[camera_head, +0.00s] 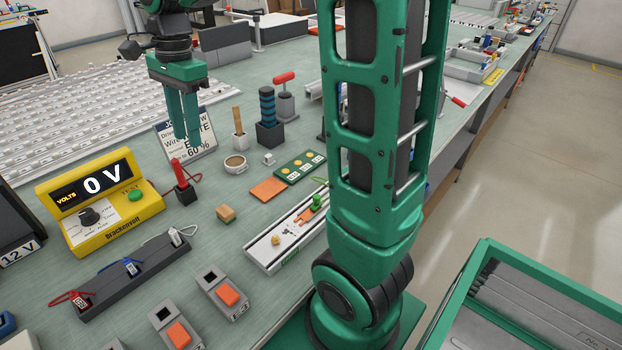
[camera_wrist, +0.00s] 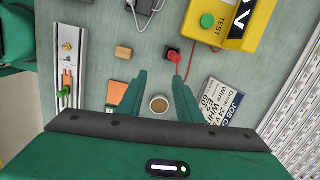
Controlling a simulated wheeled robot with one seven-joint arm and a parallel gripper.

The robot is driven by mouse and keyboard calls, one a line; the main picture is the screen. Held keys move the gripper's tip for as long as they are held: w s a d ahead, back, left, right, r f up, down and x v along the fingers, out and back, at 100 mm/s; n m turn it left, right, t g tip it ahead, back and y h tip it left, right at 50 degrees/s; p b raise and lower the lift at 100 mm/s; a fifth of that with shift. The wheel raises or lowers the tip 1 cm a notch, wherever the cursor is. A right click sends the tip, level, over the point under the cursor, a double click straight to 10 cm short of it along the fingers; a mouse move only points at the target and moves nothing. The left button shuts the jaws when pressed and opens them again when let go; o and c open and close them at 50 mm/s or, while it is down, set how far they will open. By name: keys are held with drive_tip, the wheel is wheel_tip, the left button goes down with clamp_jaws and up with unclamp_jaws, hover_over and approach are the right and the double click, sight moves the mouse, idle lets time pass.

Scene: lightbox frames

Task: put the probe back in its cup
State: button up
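The red probe (camera_head: 179,173) stands upright in a small black holder (camera_head: 186,196), beside the yellow voltmeter (camera_head: 103,201). Its red lead loops behind it. In the wrist view the probe (camera_wrist: 174,57) shows just beyond my fingertips. My gripper (camera_head: 187,140) is open and empty, held above the bench, with its fingers pointing down. In the wrist view, a round cup with brown contents (camera_wrist: 159,104) shows between the two fingers, below them on the bench. The voltmeter reads 0 V. How deep the probe sits in the holder cannot be told.
Near the holder are a wooden block (camera_head: 226,213), an orange tile (camera_head: 268,189) and a job card (camera_head: 190,148). A dark rack (camera_head: 134,280) with tagged leads lies in front of the voltmeter. My arm hides part of the bench at right.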

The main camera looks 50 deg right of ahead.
drive_tip(key=s+d+f+n, duration=0.2)
drive_tip(key=s+d+n, duration=0.1)
drive_tip(key=s, duration=0.6)
drive_tip(key=s+d+f+n, duration=0.3)
drive_tip(key=s+d, duration=0.3)
drive_tip(key=s, duration=0.3)
drive_tip(key=s+d+f+n+h, duration=0.1)
drive_tip(key=s+d+f+n, duration=0.2)
drive_tip(key=s, duration=0.6)
drive_tip(key=shift+s+d+f+n, duration=0.25)
drive_tip(key=shift+s+d+n, duration=0.05)
drive_tip(key=shift+d+n, duration=0.35)
drive_tip(key=shift+w+f, duration=0.3)
drive_tip(key=shift+w, duration=0.4)
